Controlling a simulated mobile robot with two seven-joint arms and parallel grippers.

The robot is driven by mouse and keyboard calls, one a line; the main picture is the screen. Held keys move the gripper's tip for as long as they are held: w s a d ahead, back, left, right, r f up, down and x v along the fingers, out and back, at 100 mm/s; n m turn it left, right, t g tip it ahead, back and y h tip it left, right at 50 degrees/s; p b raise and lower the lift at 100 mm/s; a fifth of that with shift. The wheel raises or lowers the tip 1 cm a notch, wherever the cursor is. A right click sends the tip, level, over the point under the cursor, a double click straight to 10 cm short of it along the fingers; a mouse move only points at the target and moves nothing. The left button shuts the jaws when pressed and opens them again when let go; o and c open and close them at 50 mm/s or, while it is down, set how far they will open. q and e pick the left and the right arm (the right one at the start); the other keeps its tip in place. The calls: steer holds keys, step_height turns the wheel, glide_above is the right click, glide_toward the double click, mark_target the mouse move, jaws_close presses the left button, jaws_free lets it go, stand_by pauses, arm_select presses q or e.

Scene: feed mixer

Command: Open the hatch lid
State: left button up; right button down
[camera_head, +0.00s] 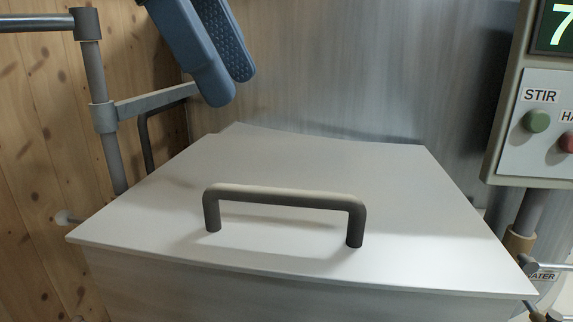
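The hatch lid (300,165) is a flat pale grey panel lying closed on top of a box-like hatch (250,300), in the middle of the head view. A dark grey bar handle (285,196) stands up from its front half on two posts. My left gripper (231,85) has blue fingers and hangs at the top, above the lid's back left part and behind the handle. The textured inner pad of one finger shows, so the fingers are apart, with nothing seen between them. It is clear of the handle. My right gripper is out of view.
A grey metal post (96,85) with a bracket stands left of the lid, before a wooden wall (35,130). A grey metal surface (370,70) rises behind.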

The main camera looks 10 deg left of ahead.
mark_target(292, 192)
arm_select(q)
steer(key=x, duration=1.1)
steer(key=shift+f, duration=0.1)
steer(key=shift+c, duration=0.4)
jaws_close()
